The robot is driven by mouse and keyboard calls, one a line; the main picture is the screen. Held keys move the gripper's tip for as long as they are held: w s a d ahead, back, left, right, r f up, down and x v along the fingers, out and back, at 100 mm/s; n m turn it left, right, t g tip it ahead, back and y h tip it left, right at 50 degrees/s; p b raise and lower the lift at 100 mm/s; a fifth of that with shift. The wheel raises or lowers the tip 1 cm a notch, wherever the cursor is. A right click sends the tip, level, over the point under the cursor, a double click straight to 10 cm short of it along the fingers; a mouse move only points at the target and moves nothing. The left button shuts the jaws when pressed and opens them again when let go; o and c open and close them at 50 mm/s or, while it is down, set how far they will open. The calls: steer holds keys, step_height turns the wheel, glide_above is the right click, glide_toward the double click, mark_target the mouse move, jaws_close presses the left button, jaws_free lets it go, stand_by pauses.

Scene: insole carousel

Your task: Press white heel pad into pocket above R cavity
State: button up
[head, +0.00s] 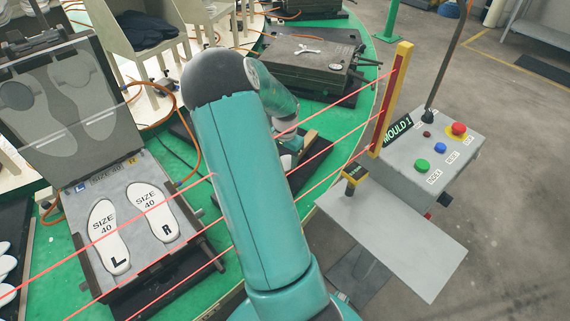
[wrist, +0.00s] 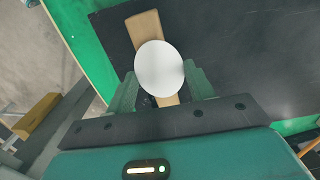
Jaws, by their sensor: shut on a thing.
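In the wrist view a round white heel pad (wrist: 159,66) sits between the two green fingers of my gripper (wrist: 161,84), which is shut on it. Below the pad lie a tan strip (wrist: 145,24) and a dark surface. In the head view my arm largely hides the gripper. At left, the open mould (head: 128,268) holds two white insole shapes, L (head: 106,240) and R (head: 155,212), each marked SIZE 40. Its raised grey lid (head: 70,105) carries two insole outlines. My gripper is to the right of the mould, apart from it. I cannot make out an empty pocket.
Red light beams cross the front of the mould from a yellow post (head: 392,98). A control box (head: 433,145) with buttons and a grey shelf (head: 392,235) stand at right. Another, closed mould (head: 310,60) is behind. Orange hoses lie on the green carousel (head: 205,268).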

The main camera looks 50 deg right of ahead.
mark_target(285, 162)
steer(key=shift+r, duration=0.1)
step_height(285, 162, up, 13)
stand_by(1.8)
stand_by(0.6)
